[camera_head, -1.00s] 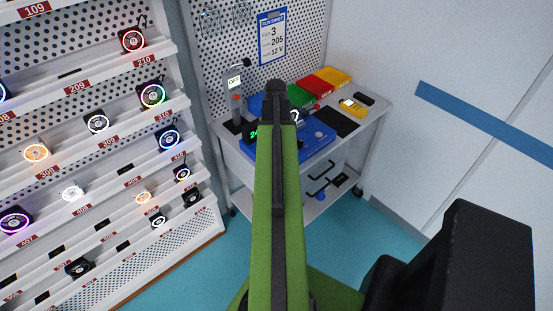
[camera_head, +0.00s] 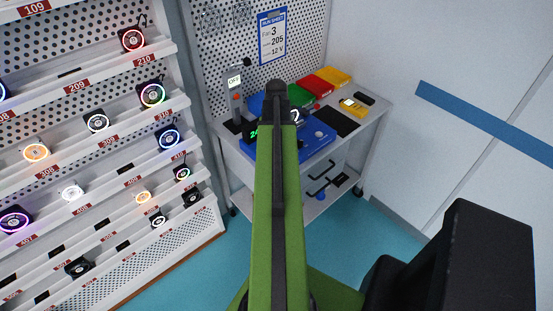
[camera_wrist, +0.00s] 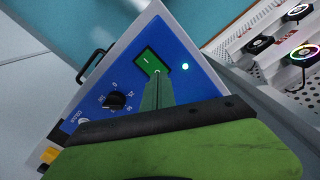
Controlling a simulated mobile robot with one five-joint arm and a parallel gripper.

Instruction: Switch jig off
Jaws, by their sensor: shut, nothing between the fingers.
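The jig is a blue-faced unit (camera_head: 318,140) on the bench, partly hidden behind my arm in the head view. My fingertips are hidden in the head view.
Green, red and yellow bins (camera_head: 334,76) and a yellow meter (camera_head: 355,107) are to the right. Shelves of ringed fans (camera_head: 152,94) line the left. Blue floor (camera_head: 370,240) is clear in front.

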